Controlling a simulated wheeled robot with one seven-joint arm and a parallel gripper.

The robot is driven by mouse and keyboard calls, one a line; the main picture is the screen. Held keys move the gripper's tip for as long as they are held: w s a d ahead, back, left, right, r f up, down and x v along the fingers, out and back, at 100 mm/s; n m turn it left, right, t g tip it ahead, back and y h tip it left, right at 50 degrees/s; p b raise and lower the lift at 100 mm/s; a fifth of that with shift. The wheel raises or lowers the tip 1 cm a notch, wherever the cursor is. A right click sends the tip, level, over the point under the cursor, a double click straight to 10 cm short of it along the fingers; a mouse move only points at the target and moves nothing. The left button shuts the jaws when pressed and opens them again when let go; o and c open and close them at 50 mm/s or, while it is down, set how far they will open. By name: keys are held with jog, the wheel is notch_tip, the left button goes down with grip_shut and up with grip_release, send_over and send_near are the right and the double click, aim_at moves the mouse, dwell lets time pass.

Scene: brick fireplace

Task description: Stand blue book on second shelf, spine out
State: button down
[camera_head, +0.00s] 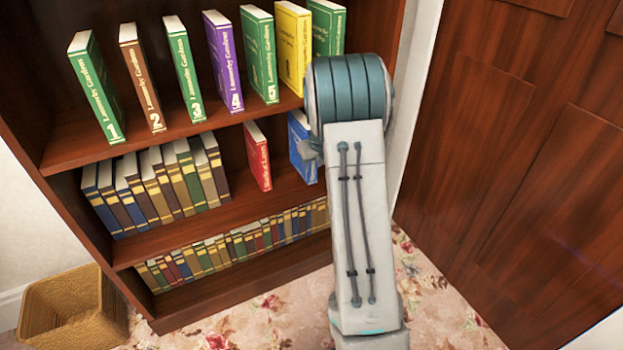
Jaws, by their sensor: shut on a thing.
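A blue book (301,149) stands near upright at the right end of the middle visible shelf (225,212), its lettered blue side partly in view. My gripper (312,153) is at the right side of this book, shut on it; my arm hides most of the gripper and the book's right part. I cannot tell whether the book's bottom rests on the shelf. A red book (257,157) stands on the same shelf to the left of the blue one, with a gap between them.
Numbered books, such as a purple one (223,62), stand spaced on the shelf above. A packed row of old books (155,185) fills the left of the middle shelf; another row (230,247) fills the lowest. A wicker basket (62,298) is at lower left, a wooden door (520,130) at right.

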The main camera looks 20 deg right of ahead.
aim_at(313, 175)
notch_tip(313, 175, down, 5)
jog(key=b, duration=0.2)
jog(key=shift+b, duration=0.3)
jog(key=shift+w+f, duration=0.15)
jog(key=shift+w, duration=0.1)
jog(key=c, duration=1.1)
grip_release()
jog(key=shift+f, duration=0.1)
